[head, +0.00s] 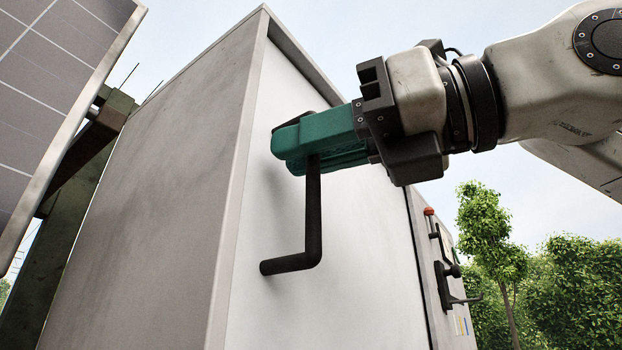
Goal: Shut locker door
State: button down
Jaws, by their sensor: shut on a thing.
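The locker is a tall grey metal cabinet (165,170) in the head view. Its pale door (370,260) faces right and looks flush with the frame, though I cannot tell whether it is fully shut. A black bent handle (313,225) stands out from the door. My gripper (292,145), with green fingers, comes in from the right and is shut on the upper part of the handle. The fingers hide the handle's top end and where it meets the door.
A second grey panel (428,270) with a black handle (445,285) and an orange-red knob (429,211) stands farther right. A solar panel (55,90) on a dark post (60,240) is close at left. Trees (575,280) stand behind at right.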

jog(key=c, duration=1.3)
grip_release()
jog(key=shift+s+a+r, duration=0.1)
jog(key=shift+s+a, duration=0.05)
jog(key=shift+s, duration=0.15)
jog(key=shift+w, duration=0.1)
jog(key=b+v, duration=0.2)
jog(key=v, duration=0.9)
jog(key=shift+w, duration=0.1)
